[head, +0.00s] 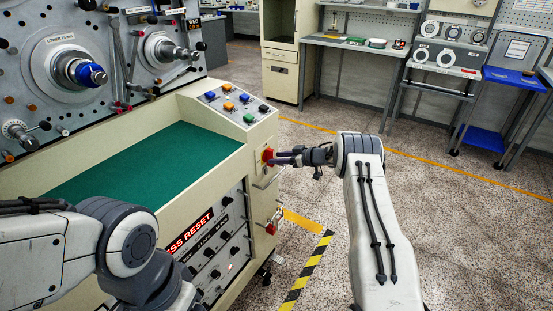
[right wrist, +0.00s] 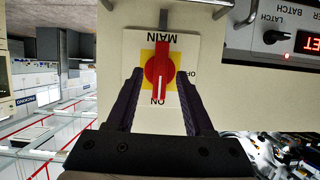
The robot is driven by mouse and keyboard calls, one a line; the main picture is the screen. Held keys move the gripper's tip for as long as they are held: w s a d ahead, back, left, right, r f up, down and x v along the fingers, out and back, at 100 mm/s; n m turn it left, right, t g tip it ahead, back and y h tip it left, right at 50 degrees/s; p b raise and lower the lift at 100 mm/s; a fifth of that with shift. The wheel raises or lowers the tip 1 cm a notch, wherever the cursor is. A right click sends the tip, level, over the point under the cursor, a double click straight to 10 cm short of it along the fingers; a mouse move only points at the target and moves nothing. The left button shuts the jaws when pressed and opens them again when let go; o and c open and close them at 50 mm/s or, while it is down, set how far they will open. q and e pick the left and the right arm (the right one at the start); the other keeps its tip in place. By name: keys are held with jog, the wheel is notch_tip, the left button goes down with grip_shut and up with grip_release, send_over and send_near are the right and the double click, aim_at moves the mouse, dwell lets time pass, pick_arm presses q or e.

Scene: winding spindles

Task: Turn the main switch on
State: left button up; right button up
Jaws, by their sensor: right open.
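The main switch is a red rotary handle (right wrist: 160,72) on a yellow and white plate lettered MAIN, ON and OFF, upside down in the right wrist view. The handle stands vertical there, its white mark towards ON. In the head view the red switch (head: 267,154) is on the end face of the cream machine. My right gripper (head: 276,157) is at the switch. In the right wrist view its open fingers (right wrist: 158,92) stand on either side of the handle; I cannot tell whether they touch it. My left arm shows at lower left, but its gripper is out of view.
The cream machine (head: 190,101) with a green top fills the left. Coloured buttons (head: 229,106) sit above the switch, and another red knob (head: 271,229) is below it. A metal bar (right wrist: 163,20) is close to the plate. Speckled floor to the right is clear.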

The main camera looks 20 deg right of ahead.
jog(key=v, duration=0.9)
jog(key=shift+d, duration=0.1)
jog(key=w+a+r+h, duration=0.1)
jog(key=a+r, duration=0.2)
jog(key=w+a+r+h, duration=0.1)
jog(key=w+a+r, duration=0.1)
jog(key=a+r, duration=0.2)
jog(key=w+a+r+t+h+p, duration=0.1)
jog(key=a+r, duration=0.2)
jog(key=shift+w+a+r+m, duration=0.25)
jog(key=shift+a+r+m, duration=0.05)
jog(key=shift+a+r, duration=0.05)
jog(key=s+a+r+m+g+h+p, duration=0.1)
jog(key=s+a+r+h, duration=0.1)
jog(key=s+a+r, duration=0.3)
jog(key=s+a+r+m+h+p, duration=0.1)
jog(key=s+a+r, duration=0.1)
jog(key=s+a, duration=0.3)
jog(key=s+a+n+g, duration=0.1)
jog(key=s+a+g, duration=0.2)
jog(key=s, duration=1)
jog(key=s+a+f+g+p, duration=0.1)
jog(key=s+a+g, duration=0.2)
jog(key=s, duration=1.1)
jog(key=s+a+n+g+h+p, duration=0.1)
jog(key=s+a+g, duration=0.2)
jog(key=s, duration=1.1)
jog(key=shift+s+f+n+g, duration=0.2)
jog(key=shift+f+n+g, duration=0.15)
jog(key=shift+g, duration=0.45)
